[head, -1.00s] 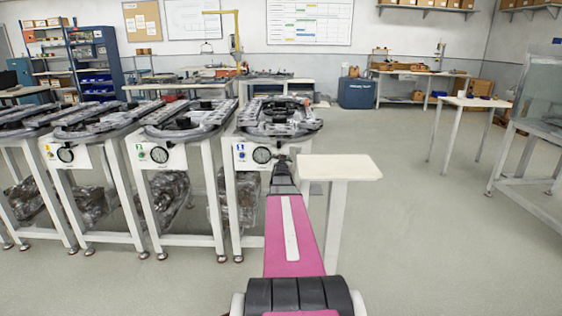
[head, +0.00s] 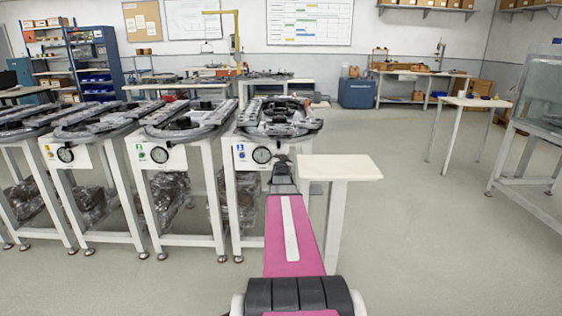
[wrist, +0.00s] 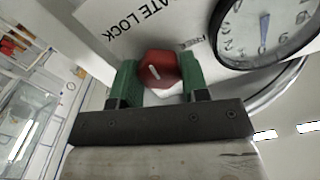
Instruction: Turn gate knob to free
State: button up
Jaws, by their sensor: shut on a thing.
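The gate knob (wrist: 158,69) is red with a white pointer mark and sits on a white panel (wrist: 105,22) lettered "GATE LOCK" in the wrist view. The word "FREE" shows partly, upside down, right of the knob. My gripper (wrist: 160,76) has green fingers, one on each side of the knob, shut on it. In the head view my gripper (head: 283,165) is at the front panel of the rightmost ring-track stand (head: 235,190); the knob is hidden there behind my arm.
A round dial gauge (wrist: 265,35) is close to the right of the knob; it also shows in the head view (head: 261,155). A small cream side table (head: 341,168) stands just right of my arm. Similar stands line up to the left. Floor to the right is open.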

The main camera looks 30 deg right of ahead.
jog(key=shift+f+m, duration=0.1)
jog(key=shift+m, duration=8.1)
jog(key=shift+s, duration=0.1)
jog(key=o, duration=0.9)
jog(key=v, duration=1)
jog(key=shift+s+a, duration=0.15)
jog(key=shift+s, duration=0.2)
